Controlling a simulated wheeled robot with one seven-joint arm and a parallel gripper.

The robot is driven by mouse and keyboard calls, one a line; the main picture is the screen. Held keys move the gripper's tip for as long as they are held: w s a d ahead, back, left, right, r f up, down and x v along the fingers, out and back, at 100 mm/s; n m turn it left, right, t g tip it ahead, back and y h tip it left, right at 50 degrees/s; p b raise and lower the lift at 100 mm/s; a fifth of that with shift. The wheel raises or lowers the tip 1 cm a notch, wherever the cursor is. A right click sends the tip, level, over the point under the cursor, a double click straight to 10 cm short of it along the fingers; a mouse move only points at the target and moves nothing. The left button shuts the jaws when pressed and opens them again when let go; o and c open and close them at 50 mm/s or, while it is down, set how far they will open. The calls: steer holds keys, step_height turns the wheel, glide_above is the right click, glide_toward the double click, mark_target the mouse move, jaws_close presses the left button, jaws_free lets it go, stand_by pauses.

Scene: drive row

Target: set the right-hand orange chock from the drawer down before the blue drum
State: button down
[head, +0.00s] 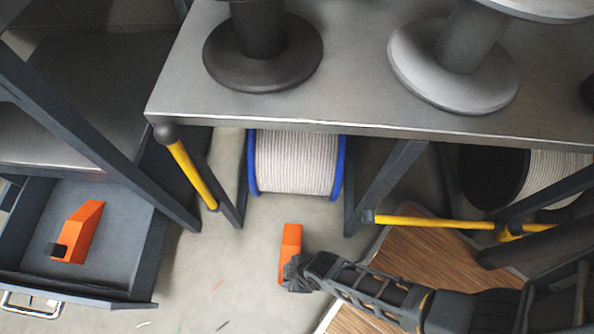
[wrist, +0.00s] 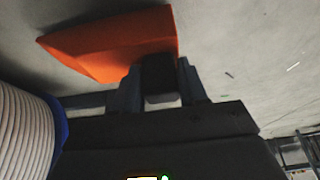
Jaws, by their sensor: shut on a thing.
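My gripper (head: 290,272) is shut on an orange chock (head: 291,240) in front of the blue-flanged drum (head: 296,163), which is wound with pale cable under the shelf. In the wrist view the chock (wrist: 120,45) is held between the fingers (wrist: 160,80) by its dark grip block, and the drum (wrist: 25,135) shows at the lower left. A gap of floor lies between chock and drum in the head view. I cannot tell whether the chock touches the floor. Another orange chock (head: 81,230) with a dark block lies in the open drawer (head: 125,250) at the left.
A grey shelf (head: 360,100) with a dark spool (head: 262,60) and a pale spool (head: 455,70) stands above. Yellow bars (head: 192,175) and dark shelf legs flank the drum. A brown wooden panel (head: 420,250) lies at the right. Floor left of my gripper is mostly clear, with small scraps.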

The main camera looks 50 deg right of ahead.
steer(key=b, duration=0.2)
glide_toward(288, 242)
steer(key=x, duration=0.5)
steer(key=shift+w+f, duration=0.1)
steer(key=shift+f, duration=0.1)
steer(key=d, duration=0.1)
steer(key=w+d+b, duration=0.1)
steer(key=w+d, duration=0.1)
steer(key=shift+w+d+f+b, duration=0.25)
steer(key=shift+d+f+b, duration=0.1)
steer(key=shift+b, duration=0.05)
steer(key=shift+f, duration=0.35)
steer(key=shift+a, duration=0.1)
steer(key=shift+f+b, duration=0.15)
steer(key=shift+b, duration=0.15)
steer(key=c, duration=0.6)
jaws_free()
steer(key=shift+s, duration=0.1)
steer(key=shift+s+r+p, duration=0.1)
steer(key=shift+r+p, duration=0.35)
steer(key=shift+r, duration=0.05)
steer(key=p+v, duration=0.3)
steer(key=v, duration=0.3)
steer(key=shift+r+p, duration=0.3)
steer(key=shift+s, duration=0.15)
